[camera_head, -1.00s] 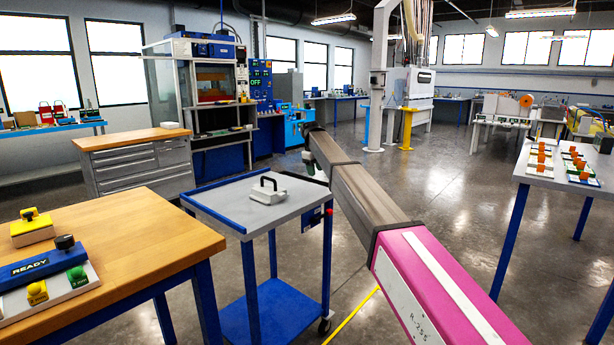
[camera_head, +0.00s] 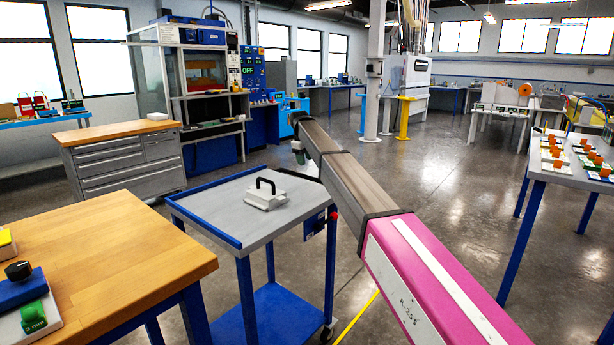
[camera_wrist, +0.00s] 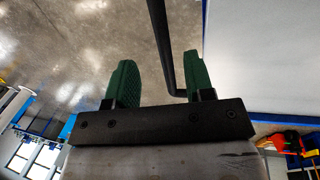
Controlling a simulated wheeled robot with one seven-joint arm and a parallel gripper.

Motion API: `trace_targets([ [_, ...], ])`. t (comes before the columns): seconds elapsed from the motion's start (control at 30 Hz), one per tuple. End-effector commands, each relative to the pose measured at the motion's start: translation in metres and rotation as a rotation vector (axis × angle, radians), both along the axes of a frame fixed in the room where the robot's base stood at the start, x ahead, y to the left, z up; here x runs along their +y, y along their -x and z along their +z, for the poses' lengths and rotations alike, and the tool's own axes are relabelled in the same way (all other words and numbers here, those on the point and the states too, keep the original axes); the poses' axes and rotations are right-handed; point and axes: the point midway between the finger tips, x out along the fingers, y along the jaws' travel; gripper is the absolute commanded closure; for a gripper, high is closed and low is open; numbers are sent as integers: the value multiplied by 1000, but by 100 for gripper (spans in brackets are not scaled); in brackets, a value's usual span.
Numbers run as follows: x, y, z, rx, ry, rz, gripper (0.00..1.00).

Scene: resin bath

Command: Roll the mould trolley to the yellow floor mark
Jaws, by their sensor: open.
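The mould trolley (camera_head: 292,228) has a grey top with blue edging, blue legs, a blue lower shelf and a dark caster. It stands just right of the wooden bench. A white mould (camera_head: 265,198) with a black handle sits on its top. A yellow line on the floor (camera_head: 357,321) shows right of the trolley, partly hidden by my arm. My gripper (camera_wrist: 158,65) is open, its green fingers on either side of a black bar (camera_wrist: 161,45), closer to the right finger. The trolley's pale top (camera_wrist: 262,60) fills the right of the wrist view. In the head view my arm hides most of the gripper.
The wooden bench (camera_head: 130,240) with button boxes stands close on the left. A grey drawer cabinet (camera_head: 125,165) is behind it. A white table (camera_head: 566,178) with orange-topped parts stands at right. Open floor (camera_head: 440,190) lies between that table and the trolley.

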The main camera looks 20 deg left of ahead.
Motion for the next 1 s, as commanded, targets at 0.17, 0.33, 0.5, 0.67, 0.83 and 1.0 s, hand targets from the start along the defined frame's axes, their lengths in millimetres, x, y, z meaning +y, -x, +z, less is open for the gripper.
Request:
trace_targets([
  [0.17,-3,-5,-30,1,1,0,52],
  [0.33,-5,-11,-60,1,1,0,52],
  [0.5,-6,-14,-79,1,1,0,52],
  [0.67,-6,-15,-85,0,0,0,52],
  [0.83,-6,-15,-84,0,0,0,52],
  [1.0,-6,-15,-84,0,0,0,100],
])
